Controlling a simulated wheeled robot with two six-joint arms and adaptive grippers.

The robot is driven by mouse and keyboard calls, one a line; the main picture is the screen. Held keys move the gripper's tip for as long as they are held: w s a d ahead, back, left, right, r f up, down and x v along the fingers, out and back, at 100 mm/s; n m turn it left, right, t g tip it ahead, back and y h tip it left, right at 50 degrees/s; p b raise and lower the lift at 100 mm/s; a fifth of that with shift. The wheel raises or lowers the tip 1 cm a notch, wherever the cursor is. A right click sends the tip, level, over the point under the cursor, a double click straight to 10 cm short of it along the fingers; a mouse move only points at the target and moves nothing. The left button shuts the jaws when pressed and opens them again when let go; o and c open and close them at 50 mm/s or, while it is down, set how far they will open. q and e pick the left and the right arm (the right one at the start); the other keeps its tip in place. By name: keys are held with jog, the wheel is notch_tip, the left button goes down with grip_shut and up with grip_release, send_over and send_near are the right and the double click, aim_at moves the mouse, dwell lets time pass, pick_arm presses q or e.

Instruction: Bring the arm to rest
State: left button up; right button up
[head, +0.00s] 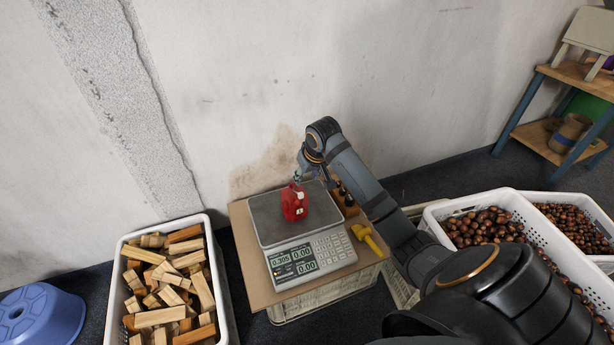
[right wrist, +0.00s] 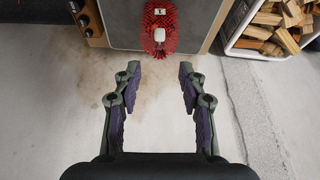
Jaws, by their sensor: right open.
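My right arm reaches in from the lower right of the head view, and its gripper (head: 305,178) is over the scale, partly hidden by the wrist. In the right wrist view the right gripper (right wrist: 158,90) is open, with nothing between its fingers. A red net bag (head: 294,202) with a white label stands on the scale plate; it also shows in the right wrist view (right wrist: 160,22), beyond the fingertips and apart from them. The scale (head: 325,252) has a lit display. My left gripper is not in view.
A white crate of wood pieces (head: 228,300) stands at left, by a blue plastic stool (head: 40,318). White crates of chestnuts (head: 432,222) are at right. A yellow tool (head: 370,240) lies beside the scale. A wooden shelf (head: 580,80) stands far right. The wall is close behind the scale.

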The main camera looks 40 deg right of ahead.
dwell(0.4)
